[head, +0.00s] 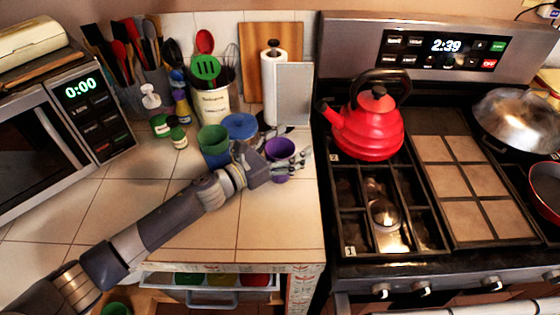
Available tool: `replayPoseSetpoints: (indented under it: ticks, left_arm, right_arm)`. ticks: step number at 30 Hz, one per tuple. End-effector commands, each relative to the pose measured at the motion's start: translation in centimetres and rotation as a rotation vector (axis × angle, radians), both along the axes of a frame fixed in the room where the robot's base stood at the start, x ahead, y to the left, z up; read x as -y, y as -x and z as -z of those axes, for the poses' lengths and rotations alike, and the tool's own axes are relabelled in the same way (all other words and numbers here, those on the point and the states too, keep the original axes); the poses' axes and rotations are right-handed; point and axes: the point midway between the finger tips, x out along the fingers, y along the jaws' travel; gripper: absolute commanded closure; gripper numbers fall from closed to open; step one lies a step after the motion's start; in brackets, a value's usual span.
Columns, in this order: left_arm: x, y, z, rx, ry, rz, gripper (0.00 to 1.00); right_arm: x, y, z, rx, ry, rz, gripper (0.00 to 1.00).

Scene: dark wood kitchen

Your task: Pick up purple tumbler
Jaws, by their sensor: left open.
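The purple tumbler (279,151) stands upright on the tiled counter, near its right end by the stove. My left arm reaches in from the lower left across the counter. My left gripper (297,161) is at the tumbler, with its open fingers around or beside it; I cannot tell whether they touch it. The gripper's fingers cover part of the tumbler's right and lower side. My right gripper does not show.
Behind are a utensil crock (213,104) and a paper towel roll (273,84). The stove with a red kettle (372,128) is to the right. The front counter is clear.

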Motion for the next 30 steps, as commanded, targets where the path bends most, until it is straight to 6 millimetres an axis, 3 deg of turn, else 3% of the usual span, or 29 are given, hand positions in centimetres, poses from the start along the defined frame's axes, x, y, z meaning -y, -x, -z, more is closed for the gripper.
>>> replayPoseSetpoints:
  ticks: [10,15,30]
  left_arm:
    - [0.68,-0.50,0.02,-0.001,-0.001,0.000,0.27]
    - [0.67,-0.49,0.02,-0.001,-0.001,0.000,0.65]
    - [0.65,-0.48,-0.07,0.000,0.000,0.000,0.69]
  right_arm:
    - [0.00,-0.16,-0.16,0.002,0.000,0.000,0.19]
    - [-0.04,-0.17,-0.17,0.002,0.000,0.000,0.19]
    - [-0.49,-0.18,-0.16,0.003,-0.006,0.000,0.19]
